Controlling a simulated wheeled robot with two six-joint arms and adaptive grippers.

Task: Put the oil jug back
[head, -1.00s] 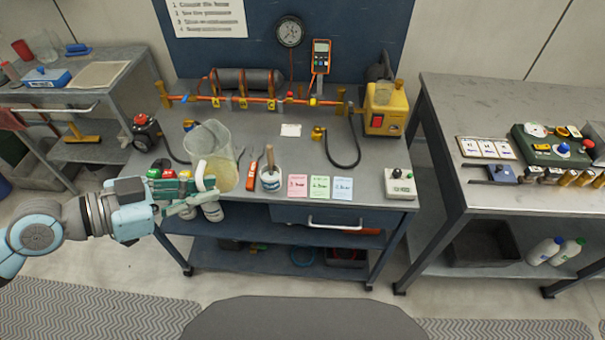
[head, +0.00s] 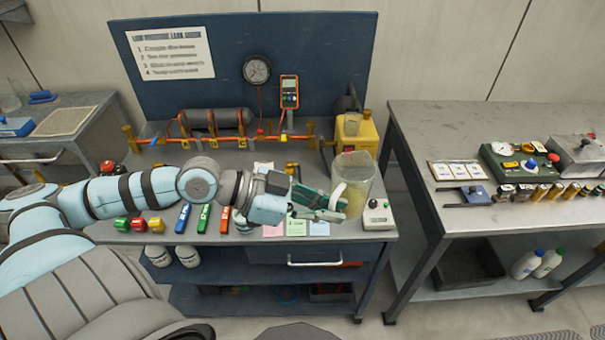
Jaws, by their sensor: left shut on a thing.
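The oil jug (head: 355,180) is a clear jug with a pale handle and some yellowish liquid in it. My left gripper (head: 335,203) is shut on its handle and holds it roughly upright, in front of the right part of the middle bench. Whether the jug touches the bench top is hard to tell. My left arm reaches across the bench from the left and hides part of its top. My right gripper is not in view.
The middle bench (head: 225,158) carries a copper pipe rig, a yellow pump (head: 357,130) behind the jug, and a small white box (head: 377,214) beside it. A grey bench (head: 440,125) at right has free surface at its back left. Bottles (head: 527,264) stand on its lower shelf.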

